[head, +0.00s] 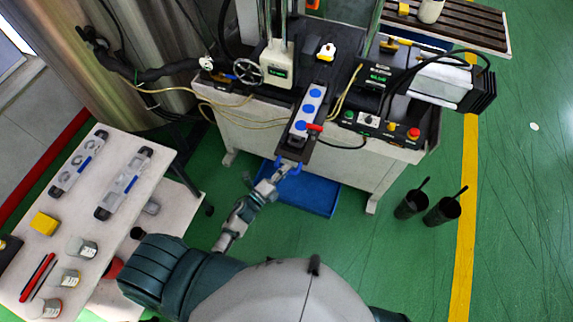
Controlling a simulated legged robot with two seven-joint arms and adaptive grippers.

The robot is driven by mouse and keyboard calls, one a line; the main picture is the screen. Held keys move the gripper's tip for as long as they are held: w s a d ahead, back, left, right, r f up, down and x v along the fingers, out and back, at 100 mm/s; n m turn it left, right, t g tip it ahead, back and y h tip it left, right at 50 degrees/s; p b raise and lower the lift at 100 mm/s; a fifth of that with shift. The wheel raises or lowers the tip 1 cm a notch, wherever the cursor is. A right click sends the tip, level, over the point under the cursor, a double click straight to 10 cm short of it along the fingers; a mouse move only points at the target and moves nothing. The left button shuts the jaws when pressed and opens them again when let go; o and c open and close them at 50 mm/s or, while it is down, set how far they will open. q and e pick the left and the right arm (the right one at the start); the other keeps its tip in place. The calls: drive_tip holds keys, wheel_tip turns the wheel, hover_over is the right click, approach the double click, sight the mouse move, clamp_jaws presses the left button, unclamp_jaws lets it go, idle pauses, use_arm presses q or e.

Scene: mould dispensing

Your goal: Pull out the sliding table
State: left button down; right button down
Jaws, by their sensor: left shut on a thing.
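The sliding table (297,151) is a narrow dark plate that runs out from the machine at the top centre and reaches past the bench's front edge. A pale mould strip with blue round parts (308,110) lies on it, and a red lever (315,127) sticks out at its side. The fingertips are small in the view. My right gripper is not in view.
The white machine bench (270,140) carries a handwheel (247,71) and a control box (385,125). A blue tray (318,197) lies on the floor below. A side table (120,220) with moulds and jars stands at left. Two black cups (411,204) stand at right on open green floor.

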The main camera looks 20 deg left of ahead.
use_arm(q)
drive_tip(key=shift+s+d+f, duration=0.1)
drive_tip(key=shift+f, duration=0.2)
drive_tip(key=c, duration=1.1)
unclamp_jaws()
drive_tip(key=shift+c, duration=0.2)
drive_tip(key=shift+w+r, duration=0.15)
drive_tip(key=shift+w, duration=0.05)
drive_tip(key=v, duration=1.2)
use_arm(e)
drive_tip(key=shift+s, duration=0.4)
